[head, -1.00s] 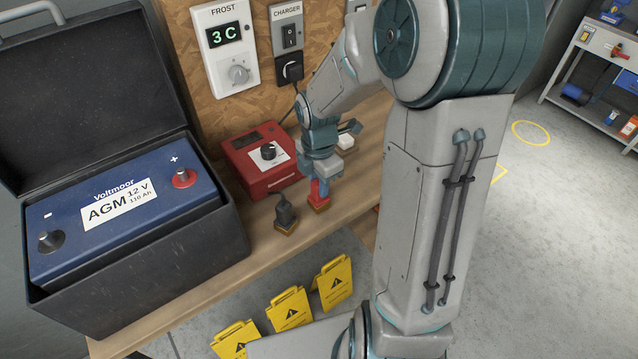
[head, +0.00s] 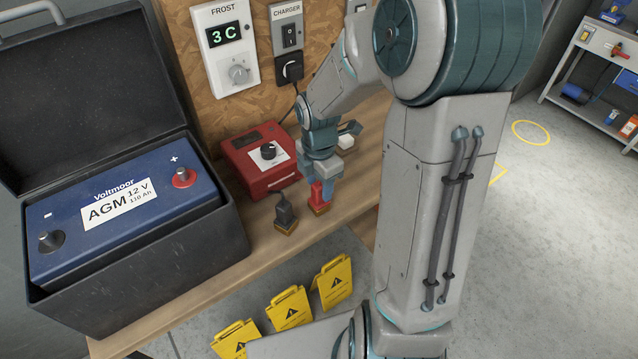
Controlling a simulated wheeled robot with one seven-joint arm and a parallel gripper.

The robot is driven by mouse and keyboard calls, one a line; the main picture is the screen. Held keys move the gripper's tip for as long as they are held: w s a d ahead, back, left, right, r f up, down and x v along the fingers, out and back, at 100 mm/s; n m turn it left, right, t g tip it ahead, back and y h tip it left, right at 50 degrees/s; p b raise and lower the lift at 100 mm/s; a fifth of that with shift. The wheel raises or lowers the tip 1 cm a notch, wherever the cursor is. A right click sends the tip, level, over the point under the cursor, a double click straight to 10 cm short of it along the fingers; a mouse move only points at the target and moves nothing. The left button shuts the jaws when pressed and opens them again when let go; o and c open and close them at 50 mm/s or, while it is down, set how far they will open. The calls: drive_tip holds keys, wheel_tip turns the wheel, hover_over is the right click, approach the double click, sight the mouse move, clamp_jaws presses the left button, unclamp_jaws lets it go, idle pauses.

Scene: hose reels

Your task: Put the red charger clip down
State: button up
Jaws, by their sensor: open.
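The red charger clip (head: 317,196) stands upright on the wooden bench, on a small tan foot, to the right of the black clip (head: 285,212). My gripper (head: 323,186) points down at the red clip, with its fingers open around or beside the clip's upper part; the small gap is hard to make out. The red charger (head: 261,160) sits behind both clips. The blue battery (head: 125,215) lies in an open black box on the left, with a red plus post (head: 184,178) and a dark minus post (head: 50,241).
The wooden bench (head: 205,272) has a narrow bare strip in front of the clips. Several yellow warning signs (head: 289,308) stand below its front edge. A frost controller (head: 225,50) and charger switch (head: 291,38) are on the board behind. My arm hides the bench's right part.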

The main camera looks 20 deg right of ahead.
wheel_tip(320, 180, up, 11)
drive_tip(key=s+a+r+m+t, duration=0.1)
drive_tip(key=s+r+m+t, duration=0.2)
drive_tip(key=s+m, duration=1.2)
drive_tip(key=shift+m, duration=3.3)
drive_tip(key=shift+w, duration=0.1)
drive_tip(key=shift+c, duration=0.4)
